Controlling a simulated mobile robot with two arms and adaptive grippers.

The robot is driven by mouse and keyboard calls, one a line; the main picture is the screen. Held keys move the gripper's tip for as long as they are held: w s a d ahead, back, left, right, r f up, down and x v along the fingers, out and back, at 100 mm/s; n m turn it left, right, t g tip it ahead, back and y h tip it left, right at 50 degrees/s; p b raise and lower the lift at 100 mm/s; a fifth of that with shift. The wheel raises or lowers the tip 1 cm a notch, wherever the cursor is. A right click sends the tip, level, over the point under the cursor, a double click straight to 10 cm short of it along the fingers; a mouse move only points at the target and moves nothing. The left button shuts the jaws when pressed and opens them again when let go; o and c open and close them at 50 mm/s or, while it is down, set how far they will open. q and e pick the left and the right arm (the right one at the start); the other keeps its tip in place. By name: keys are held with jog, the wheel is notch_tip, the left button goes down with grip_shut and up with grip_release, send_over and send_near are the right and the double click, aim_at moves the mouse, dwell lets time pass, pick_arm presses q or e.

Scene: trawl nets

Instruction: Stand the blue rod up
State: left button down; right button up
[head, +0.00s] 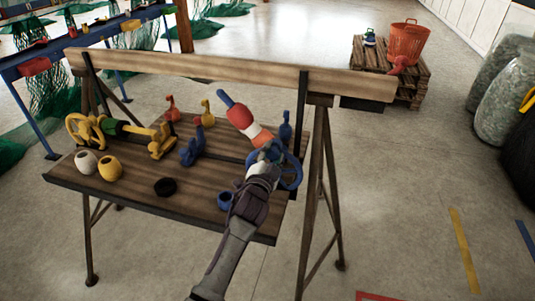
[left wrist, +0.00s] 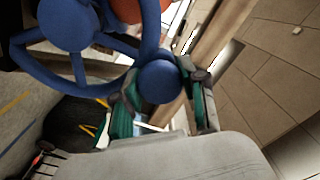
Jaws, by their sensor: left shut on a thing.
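The blue rod (head: 225,99) shows its blue tip at upper left, with a red and white float around it, and a blue wheel (head: 291,182) at its lower right end. It is tilted over the right side of the wooden bench. My left gripper (head: 268,154) is shut on a blue part of it by the wheel. In the left wrist view a round blue part (left wrist: 158,82) sits between the fingers, beside the wheel's rim (left wrist: 85,85) and hub. I cannot tell from this whether the wheel touches the bench. My right gripper is not in view.
A raised board (head: 230,71) runs along the back. An orange basket (head: 407,43) stands on a pallet beyond.

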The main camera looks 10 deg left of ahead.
aim_at(296, 167)
pick_arm(q)
jog(key=shift+s+d+f+m+b, duration=0.1)
jog(key=shift+d+f+m+b, duration=0.4)
jog(key=shift+d+m, duration=0.65)
jog(key=shift+d+f+m+b, duration=0.4)
jog(key=shift+d+m+b, duration=0.15)
jog(key=shift+d+m, duration=0.6)
jog(key=shift+s+d+f+m+b, duration=0.1)
jog(key=shift+d+f+m+b, duration=0.4)
jog(key=shift+d+m, duration=0.65)
jog(key=shift+d+f+m+b, duration=0.15)
jog(key=shift+f+m+b, duration=0.2)
jog(key=shift+m, duration=0.4)
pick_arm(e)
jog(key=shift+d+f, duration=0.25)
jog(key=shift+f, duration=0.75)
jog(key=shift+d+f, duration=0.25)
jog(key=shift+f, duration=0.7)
pick_arm(q)
jog(key=c, duration=0.6)
grip_release()
jog(key=shift+r, duration=0.1)
